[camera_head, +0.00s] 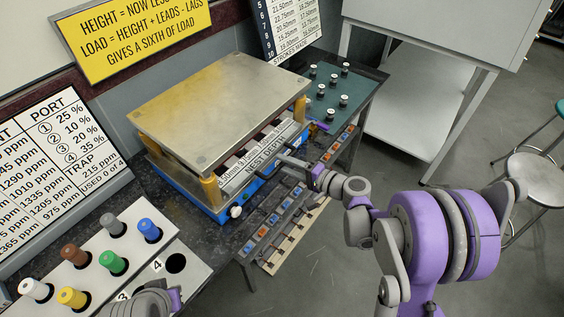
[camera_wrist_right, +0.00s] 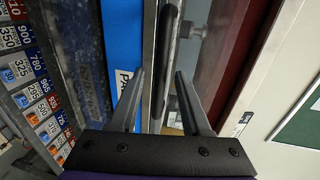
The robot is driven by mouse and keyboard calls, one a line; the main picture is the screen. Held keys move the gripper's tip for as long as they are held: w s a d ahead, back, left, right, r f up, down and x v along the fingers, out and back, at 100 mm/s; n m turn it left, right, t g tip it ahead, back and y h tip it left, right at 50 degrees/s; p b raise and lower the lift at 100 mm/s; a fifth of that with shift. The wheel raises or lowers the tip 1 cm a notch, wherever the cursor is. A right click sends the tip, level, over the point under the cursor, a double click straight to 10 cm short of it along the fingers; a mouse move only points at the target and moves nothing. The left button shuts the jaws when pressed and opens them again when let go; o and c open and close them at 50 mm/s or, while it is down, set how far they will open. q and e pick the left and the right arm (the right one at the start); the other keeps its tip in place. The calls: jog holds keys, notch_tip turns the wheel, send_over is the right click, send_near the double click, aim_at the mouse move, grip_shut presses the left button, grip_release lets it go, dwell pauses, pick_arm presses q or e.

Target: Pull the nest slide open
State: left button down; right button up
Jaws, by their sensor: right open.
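The press-like fixture has a broad metal top plate (camera_head: 220,100) on yellow posts and a blue base (camera_head: 262,185). A strip marked NEST DEPTH (camera_head: 265,152) runs along its front, where the slide appears to sit within the fixture. My right gripper (camera_head: 284,161) reaches the front of the fixture from the right and partly covers it. In the right wrist view its two fingers (camera_wrist_right: 160,90) are apart, with a dark bar (camera_wrist_right: 172,45), likely the slide's handle, showing between and beyond them. I cannot tell whether they touch it. My left gripper (camera_head: 145,302) shows only partly at the bottom edge.
A rack with colored knobs (camera_head: 111,263) stands at lower left. Strips of numbered tiles (camera_head: 275,218) line the bench's front edge. Open floor lies right of the bench.

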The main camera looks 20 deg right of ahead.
jog(key=shift+x, duration=0.85)
grip_shut()
dwell(0.8)
